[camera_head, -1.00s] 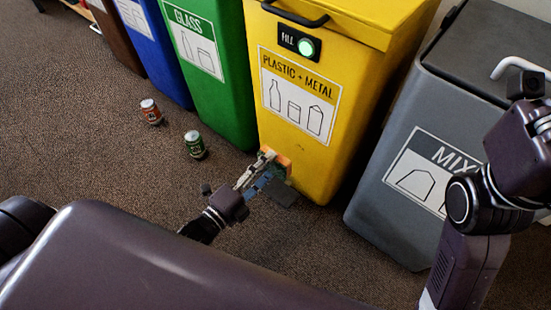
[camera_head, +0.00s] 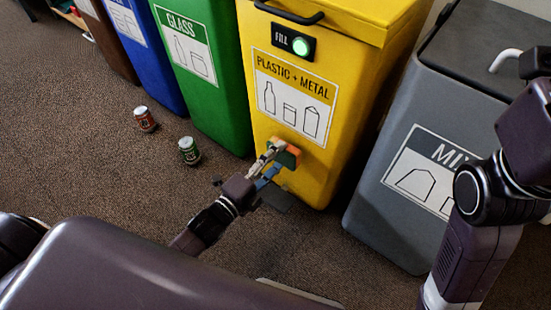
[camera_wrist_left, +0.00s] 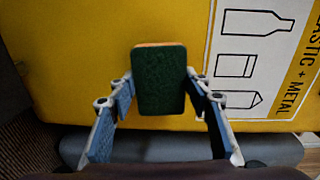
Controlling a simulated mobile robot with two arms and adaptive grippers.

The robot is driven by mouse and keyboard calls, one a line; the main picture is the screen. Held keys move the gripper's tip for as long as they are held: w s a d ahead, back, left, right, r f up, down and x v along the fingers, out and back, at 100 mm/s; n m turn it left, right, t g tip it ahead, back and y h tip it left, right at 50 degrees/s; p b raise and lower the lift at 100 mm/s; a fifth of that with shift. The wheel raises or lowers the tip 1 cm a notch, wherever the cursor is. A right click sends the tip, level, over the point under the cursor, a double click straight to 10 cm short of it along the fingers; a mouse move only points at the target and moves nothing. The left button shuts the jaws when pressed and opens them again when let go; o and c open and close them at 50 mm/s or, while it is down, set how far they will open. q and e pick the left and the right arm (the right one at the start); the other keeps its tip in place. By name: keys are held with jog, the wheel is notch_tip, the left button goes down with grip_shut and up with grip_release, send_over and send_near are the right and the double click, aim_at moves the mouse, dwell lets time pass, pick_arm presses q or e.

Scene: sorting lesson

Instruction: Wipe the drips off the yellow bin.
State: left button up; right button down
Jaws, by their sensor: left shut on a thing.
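The yellow bin (camera_head: 262,115) stands in the middle of the head view, with a "Plastic + Metal" label on its front. Its yellow front (camera_wrist_left: 60,70) fills much of the left wrist view. My left gripper (camera_head: 270,161) is shut on a sponge (camera_head: 289,154) with a dark green side and an orange side. The sponge is at the lower front of the bin, below the label; its green face (camera_wrist_left: 160,80) is toward the wrist camera. Contact with the bin is hard to tell. I cannot make out drips; the sponge hides part of the front. My right gripper is not in view.
A green glass bin (camera_head: 225,105) and a blue bin (camera_head: 158,70) stand left of the yellow bin. A grey bin (camera_head: 370,215) stands close on its right. A red can (camera_head: 145,120) and a green can (camera_head: 189,152) stand on the carpet to the left.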

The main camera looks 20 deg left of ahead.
pick_arm(q)
jog(key=shift+x, duration=1.25)
dwell(0.3)
jog(key=shift+s+d, duration=0.1)
